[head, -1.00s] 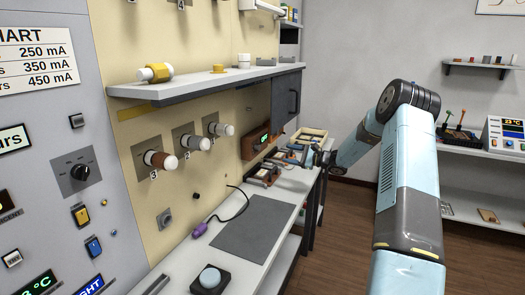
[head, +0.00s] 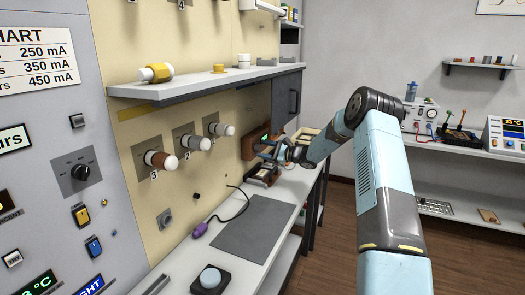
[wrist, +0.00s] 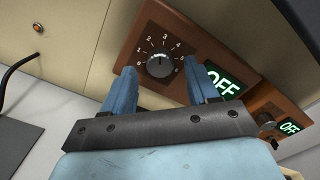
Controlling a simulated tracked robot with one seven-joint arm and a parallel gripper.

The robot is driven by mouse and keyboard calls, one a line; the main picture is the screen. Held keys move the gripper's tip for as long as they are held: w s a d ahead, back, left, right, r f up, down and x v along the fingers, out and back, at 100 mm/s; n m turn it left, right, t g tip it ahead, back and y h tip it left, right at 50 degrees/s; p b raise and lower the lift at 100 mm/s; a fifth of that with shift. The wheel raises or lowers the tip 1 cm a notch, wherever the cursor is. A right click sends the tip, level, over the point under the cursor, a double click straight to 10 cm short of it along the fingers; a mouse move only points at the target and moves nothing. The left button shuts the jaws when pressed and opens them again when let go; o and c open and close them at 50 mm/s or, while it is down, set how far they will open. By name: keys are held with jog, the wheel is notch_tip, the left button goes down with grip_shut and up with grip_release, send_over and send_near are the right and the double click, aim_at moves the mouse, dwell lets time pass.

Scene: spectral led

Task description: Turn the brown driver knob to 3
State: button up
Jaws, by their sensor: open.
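A brown driver box stands against the back wall, with a black round knob (wrist: 160,64) on its brown front panel (wrist: 205,48). A printed number scale runs around the knob, and a green display beside it reads OFF. A pale line shows on the knob, but I cannot tell its exact setting. My gripper (wrist: 161,84) is open, its two blue fingers on either side of the knob's lower area in the wrist view. I see no contact. In the head view my gripper (head: 280,151) is in front of the brown box (head: 250,144) and partly hides it.
A second brown unit with an OFF display (wrist: 288,127) is at the right in the wrist view. A shelf (head: 205,80) overhangs the bench (head: 205,255). A purple-ended cable (head: 200,229) and grey mat (head: 254,228) lie on the bench.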

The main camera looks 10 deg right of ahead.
jog(key=shift+w+a, duration=0.4)
jog(key=shift+a, duration=0.2)
jog(key=c, duration=1)
jog(key=shift+m, duration=0.3)
jog(key=shift+c, duration=0.2)
